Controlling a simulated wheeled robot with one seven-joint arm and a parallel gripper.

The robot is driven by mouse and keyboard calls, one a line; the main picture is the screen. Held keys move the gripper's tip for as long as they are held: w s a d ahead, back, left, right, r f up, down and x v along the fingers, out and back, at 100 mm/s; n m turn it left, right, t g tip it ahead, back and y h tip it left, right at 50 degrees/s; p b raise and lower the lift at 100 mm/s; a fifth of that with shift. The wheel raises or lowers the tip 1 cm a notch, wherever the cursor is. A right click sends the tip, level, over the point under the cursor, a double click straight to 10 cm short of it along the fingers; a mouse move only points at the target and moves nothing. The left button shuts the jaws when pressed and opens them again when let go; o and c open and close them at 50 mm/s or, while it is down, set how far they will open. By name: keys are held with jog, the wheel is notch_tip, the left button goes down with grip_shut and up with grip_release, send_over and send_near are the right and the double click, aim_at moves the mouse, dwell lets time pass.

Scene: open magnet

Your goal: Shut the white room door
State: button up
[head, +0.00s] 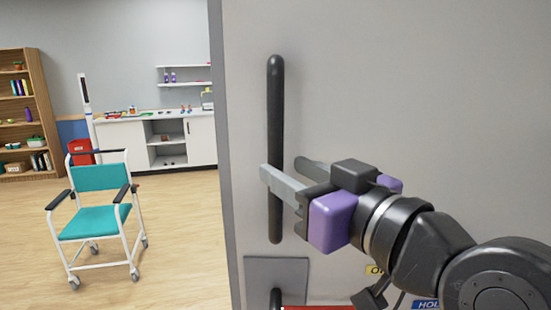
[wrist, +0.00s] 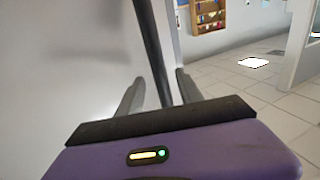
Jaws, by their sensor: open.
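The white room door (head: 400,75) fills the right of the head view as a pale grey-white panel, its edge running vertically at the left. It also shows at the left of the wrist view (wrist: 60,60). A long black vertical handle (head: 276,100) is fixed to it. My gripper (head: 283,167) is open, with one grey finger on each side of the handle. In the wrist view the handle (wrist: 150,40) passes between the two fingers (wrist: 159,80). I cannot tell whether either finger touches it.
A metal plate (head: 290,270) with a lower black lever (head: 276,298) sits below the handle. Left of the door edge, a teal wheeled chair (head: 95,222) stands on open wood floor. A white counter (head: 125,135) and a bookshelf (head: 38,75) are farther back.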

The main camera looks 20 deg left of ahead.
aim_at(280, 166)
jog(key=shift+p+x, duration=0.4)
jog(key=shift+x, duration=1.7)
jog(key=shift+c, duration=0.4)
grip_shut()
